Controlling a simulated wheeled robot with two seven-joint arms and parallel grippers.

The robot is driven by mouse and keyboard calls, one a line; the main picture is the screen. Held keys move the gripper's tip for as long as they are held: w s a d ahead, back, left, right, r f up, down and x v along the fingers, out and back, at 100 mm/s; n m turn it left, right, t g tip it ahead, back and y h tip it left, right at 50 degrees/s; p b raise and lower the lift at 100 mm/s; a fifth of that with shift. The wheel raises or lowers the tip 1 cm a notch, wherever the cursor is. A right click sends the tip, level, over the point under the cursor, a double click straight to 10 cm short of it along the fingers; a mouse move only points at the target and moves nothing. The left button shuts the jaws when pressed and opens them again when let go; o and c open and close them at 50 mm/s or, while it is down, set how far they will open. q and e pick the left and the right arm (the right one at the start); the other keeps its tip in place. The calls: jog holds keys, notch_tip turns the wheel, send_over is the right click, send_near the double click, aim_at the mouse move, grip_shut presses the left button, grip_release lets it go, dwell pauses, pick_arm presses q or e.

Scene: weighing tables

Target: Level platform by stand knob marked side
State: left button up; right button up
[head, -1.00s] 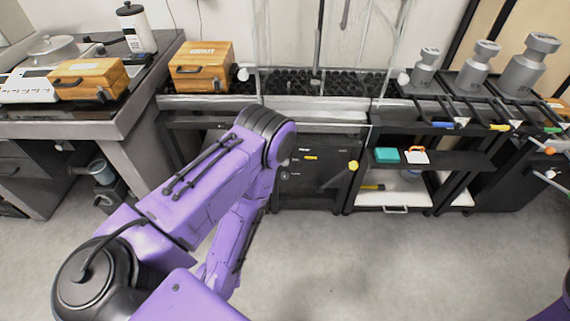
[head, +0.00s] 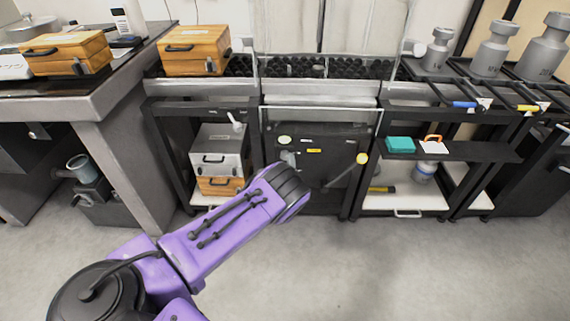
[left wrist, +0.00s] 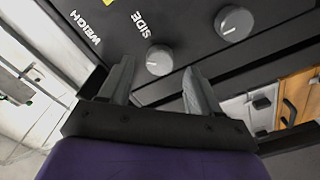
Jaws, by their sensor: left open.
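In the left wrist view a black stand panel carries the white words WEIGH and SIDE and two round grey knobs. One knob (left wrist: 158,60) sits nearest SIDE; the other knob (left wrist: 233,22) is farther right. My left gripper (left wrist: 155,88) is open, its fingertips below the SIDE knob in the picture and either side of it; I cannot tell whether they touch it. In the head view the black-topped platform (head: 345,68) is above the dark stand front (head: 325,185). My left arm's links mostly hide the gripper there. My right gripper is not in view.
A lever with a yellow end (head: 361,158) sticks out of the stand front. A shelf with a teal box (head: 400,145) is to its right, under grey weights (head: 494,48). A metal case (head: 219,150) rests on a wooden case at left. The floor in front is clear.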

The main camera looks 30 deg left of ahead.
aim_at(285, 155)
pick_arm(q)
jog(key=shift+x, duration=1.35)
jog(key=c, duration=1)
jog(key=shift+f+m+b, duration=0.2)
jog(key=shift+m+b, duration=0.7)
jog(key=shift+b, duration=0.05)
jog(key=shift+c, duration=0.2)
jog(key=shift+m+b, duration=0.55)
jog(key=shift+m, duration=0.65)
jog(key=shift+r+m, duration=0.15)
jog(key=shift+m, duration=0.25)
jog(key=o, duration=1)
jog(key=shift+o, duration=0.2)
